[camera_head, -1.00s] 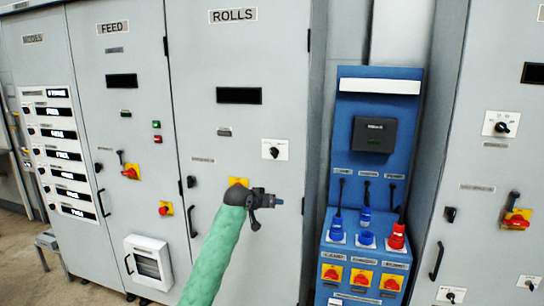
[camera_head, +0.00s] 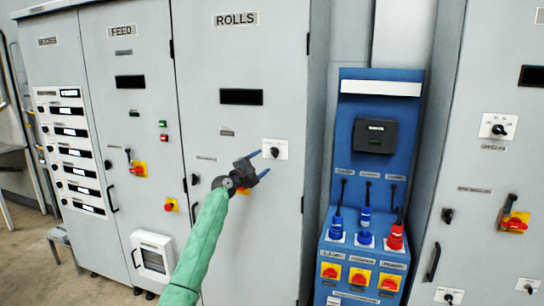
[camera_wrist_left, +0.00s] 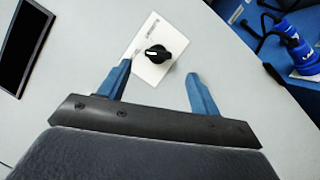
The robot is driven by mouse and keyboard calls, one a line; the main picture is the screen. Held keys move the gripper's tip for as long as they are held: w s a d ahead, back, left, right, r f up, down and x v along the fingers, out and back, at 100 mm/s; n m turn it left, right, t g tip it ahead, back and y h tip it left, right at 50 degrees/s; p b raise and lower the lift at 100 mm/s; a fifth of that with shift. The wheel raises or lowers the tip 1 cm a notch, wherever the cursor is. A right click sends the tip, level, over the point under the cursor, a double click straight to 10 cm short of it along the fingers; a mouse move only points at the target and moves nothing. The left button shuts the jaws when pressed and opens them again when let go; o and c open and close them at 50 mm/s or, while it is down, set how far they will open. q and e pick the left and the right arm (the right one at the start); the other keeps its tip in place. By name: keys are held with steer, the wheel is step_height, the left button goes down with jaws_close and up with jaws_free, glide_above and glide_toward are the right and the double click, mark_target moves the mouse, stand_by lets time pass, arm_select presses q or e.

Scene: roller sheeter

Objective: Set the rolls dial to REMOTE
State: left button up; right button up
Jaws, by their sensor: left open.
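The rolls dial (camera_head: 275,151) is a small black knob on a white plate, on the grey cabinet door labelled ROLLS (camera_head: 235,19). In the left wrist view the black knob (camera_wrist_left: 158,54) sits on its white plate ahead of the fingertips, between their lines and nearer the left finger. The plate's lettering is too small to read. My left gripper (camera_head: 262,162) is open and empty, just below and left of the dial in the head view, with its blue fingers pointing toward it. The fingers show apart in the left wrist view (camera_wrist_left: 160,80). My right gripper is not in view.
A red and yellow switch (camera_head: 243,188) is partly behind my left gripper. A blue socket panel (camera_head: 350,190) with plugs and cables stands to the right. A dark display (camera_head: 241,97) is above on the same door. The door around the dial is flat and clear.

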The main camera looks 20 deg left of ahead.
mark_target(273, 154)
arm_select(q)
steer(key=shift+n, duration=0.6)
steer(key=p+x, duration=0.2)
steer(key=x, duration=0.5)
steer(key=shift+w+r, duration=0.1)
steer(key=shift+w, duration=0.3)
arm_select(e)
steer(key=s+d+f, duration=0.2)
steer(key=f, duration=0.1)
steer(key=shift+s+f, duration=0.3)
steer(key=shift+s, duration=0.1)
arm_select(q)
steer(key=c, duration=1)
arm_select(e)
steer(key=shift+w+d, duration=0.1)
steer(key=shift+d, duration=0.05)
